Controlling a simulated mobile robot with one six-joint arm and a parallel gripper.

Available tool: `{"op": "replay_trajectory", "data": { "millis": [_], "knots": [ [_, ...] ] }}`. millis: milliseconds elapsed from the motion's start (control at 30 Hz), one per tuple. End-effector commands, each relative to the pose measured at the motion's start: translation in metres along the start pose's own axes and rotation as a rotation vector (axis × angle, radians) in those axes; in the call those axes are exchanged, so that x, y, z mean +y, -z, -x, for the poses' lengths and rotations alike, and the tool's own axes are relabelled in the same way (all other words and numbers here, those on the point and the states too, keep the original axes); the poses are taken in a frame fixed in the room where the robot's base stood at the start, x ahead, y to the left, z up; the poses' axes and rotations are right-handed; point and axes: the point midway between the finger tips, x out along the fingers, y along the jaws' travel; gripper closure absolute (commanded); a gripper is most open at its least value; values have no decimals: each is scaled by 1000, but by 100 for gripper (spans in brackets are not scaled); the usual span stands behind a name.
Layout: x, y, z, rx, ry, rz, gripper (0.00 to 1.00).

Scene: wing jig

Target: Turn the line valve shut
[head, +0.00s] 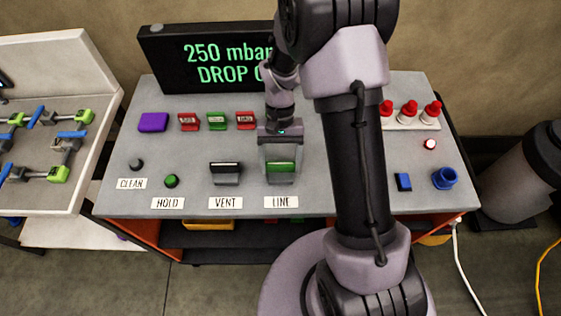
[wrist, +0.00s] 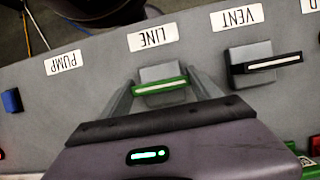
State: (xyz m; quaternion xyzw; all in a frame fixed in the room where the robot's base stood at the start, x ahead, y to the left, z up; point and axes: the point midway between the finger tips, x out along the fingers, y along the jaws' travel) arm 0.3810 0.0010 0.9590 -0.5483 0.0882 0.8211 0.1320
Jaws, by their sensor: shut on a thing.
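The line valve is a green handle (head: 281,166) on a grey block, behind the LINE label (head: 281,202) on the grey panel. In the wrist view the green handle (wrist: 160,87) carries a pale stripe and lies crosswise, close to parallel with the LINE label (wrist: 153,37). My gripper (head: 280,160) reaches down onto the handle from behind. In the wrist view my gripper (wrist: 158,90) has one finger at each end of the handle and is shut on it.
The VENT valve (head: 225,172), with a black handle, stands just left. A black display (head: 205,58) reads "250 mbar" and "DROP", partly hidden by my arm. Green button (head: 171,181), blue block (head: 403,182) and red-topped pegs (head: 409,108) also stand on the panel (head: 330,206).

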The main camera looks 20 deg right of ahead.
Motion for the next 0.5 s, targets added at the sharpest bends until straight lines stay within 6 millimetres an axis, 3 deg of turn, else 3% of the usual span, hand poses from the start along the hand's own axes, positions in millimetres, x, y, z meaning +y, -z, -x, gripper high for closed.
{"op": "replay_trajectory", "data": {
  "millis": [467,500],
  "knots": [
    [0,0,0,1,5,-12,68],
    [0,0,0,1,5,-12,21]
  ]
}}
